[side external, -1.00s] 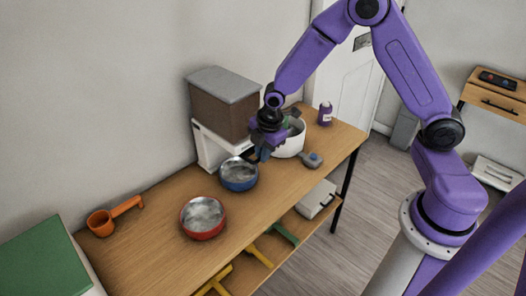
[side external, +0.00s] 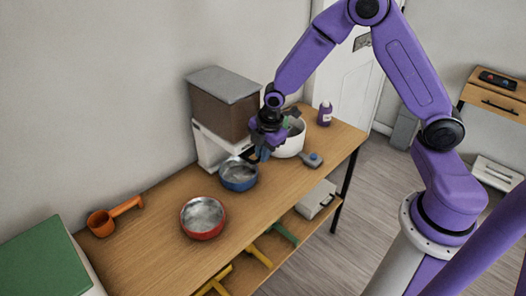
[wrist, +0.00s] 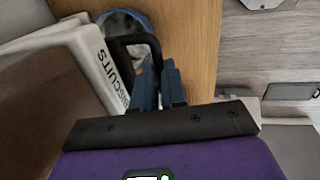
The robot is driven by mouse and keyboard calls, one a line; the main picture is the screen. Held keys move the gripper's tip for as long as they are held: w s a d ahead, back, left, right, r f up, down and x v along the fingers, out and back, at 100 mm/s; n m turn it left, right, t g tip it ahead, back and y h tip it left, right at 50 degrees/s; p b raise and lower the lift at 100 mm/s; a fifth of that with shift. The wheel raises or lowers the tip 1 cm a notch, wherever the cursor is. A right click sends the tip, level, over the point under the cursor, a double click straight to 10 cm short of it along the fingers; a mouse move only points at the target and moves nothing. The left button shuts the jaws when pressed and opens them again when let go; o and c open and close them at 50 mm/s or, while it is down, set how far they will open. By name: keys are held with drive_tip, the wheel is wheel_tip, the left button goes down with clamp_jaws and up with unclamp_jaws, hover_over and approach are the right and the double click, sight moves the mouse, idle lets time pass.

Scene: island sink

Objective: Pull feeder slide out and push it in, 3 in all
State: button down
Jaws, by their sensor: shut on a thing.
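The feeder (side external: 225,105) has a brown hopper with a grey lid on a white stand. It stands against the wall at the back of the wooden table. In the wrist view its white side (wrist: 85,60) reads "BISCUITS". The slide's black looped handle (wrist: 150,42) sticks out beside the white side. My gripper (side external: 262,154) is at the feeder's right front, low over the table. In the wrist view its blue fingers (wrist: 158,72) are shut on the handle. A blue bowl (side external: 238,187) with grey contents sits below the feeder's front. How far the slide is out is unclear.
A red bowl (side external: 203,235) and an orange scoop (side external: 100,222) stand to the left. A white pot (side external: 292,150), a grey tool (side external: 311,159) and a purple bottle (side external: 325,113) are to the right. Clear tabletop lies in front of the bowls.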

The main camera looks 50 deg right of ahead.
idle(0.3)
drive_tip(key=s, duration=0.3)
drive_tip(key=shift+s, duration=0.15)
drive_tip(key=c, duration=1.2)
unclamp_jaws()
drive_tip(key=shift+o, duration=0.2)
drive_tip(key=shift+r, duration=0.1)
drive_tip(key=s+r, duration=0.1)
drive_tip(key=r, duration=0.7)
drive_tip(key=s+r, duration=0.2)
drive_tip(key=r, duration=0.7)
drive_tip(key=shift+s, duration=0.25)
